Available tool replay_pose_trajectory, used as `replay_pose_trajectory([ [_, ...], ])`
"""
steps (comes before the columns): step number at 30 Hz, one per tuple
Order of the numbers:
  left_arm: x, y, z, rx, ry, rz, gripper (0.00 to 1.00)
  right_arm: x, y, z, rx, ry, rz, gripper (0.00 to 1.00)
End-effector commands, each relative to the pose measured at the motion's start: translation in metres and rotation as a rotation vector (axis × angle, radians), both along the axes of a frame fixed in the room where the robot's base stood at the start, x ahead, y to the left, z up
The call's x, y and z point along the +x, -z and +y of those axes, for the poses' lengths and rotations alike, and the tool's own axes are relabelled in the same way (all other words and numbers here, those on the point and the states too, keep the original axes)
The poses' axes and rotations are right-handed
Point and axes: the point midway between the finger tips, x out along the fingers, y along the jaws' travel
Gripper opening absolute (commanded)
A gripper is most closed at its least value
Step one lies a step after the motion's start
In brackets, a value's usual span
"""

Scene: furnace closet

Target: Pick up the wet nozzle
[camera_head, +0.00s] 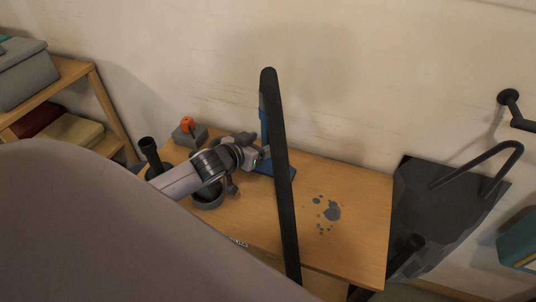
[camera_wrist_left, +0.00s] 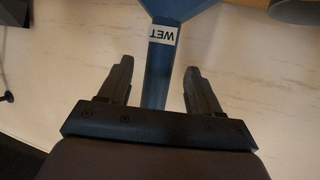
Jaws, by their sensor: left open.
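The wet nozzle is blue. In the left wrist view its narrow shaft (camera_wrist_left: 155,80), with a white "WET" label, runs between the two fingers of my left gripper (camera_wrist_left: 157,78) and flares out at the top. The fingers are open, with a gap on both sides of the shaft. In the head view my left gripper (camera_head: 262,155) is at the nozzle (camera_head: 264,128), which stands upright on the table. A long black bar hides much of the nozzle and the fingertips. My right gripper is not in view.
The long black bar (camera_head: 279,190) crosses in front of the wooden table (camera_head: 355,200). Blue-grey spots (camera_head: 331,211) mark the table right of it. A grey block with an orange top (camera_head: 187,127) and a dark upright cylinder (camera_head: 150,153) stand left. A black handle (camera_head: 485,165) is at right.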

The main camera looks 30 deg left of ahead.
Motion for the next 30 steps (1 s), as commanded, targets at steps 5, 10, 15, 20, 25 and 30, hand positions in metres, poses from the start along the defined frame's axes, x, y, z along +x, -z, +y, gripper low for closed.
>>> replay_pose_trajectory([
  [5,0.011,0.006,0.000,0.000,-0.001,0.000,0.64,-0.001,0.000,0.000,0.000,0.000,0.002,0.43],
  [10,0.029,0.015,-0.002,0.000,0.000,0.001,0.64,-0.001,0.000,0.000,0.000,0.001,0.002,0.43],
  [15,0.044,0.022,-0.002,0.001,0.000,0.001,0.64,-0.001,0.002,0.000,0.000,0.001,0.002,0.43],
  [20,0.049,0.024,-0.002,0.001,0.001,0.001,0.64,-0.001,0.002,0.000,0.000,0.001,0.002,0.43],
  [25,0.049,0.025,-0.002,0.001,0.001,0.001,0.64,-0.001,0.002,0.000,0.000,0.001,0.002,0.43],
  [30,0.049,0.025,-0.002,0.001,0.000,0.002,0.25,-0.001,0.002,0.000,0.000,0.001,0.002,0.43],
])
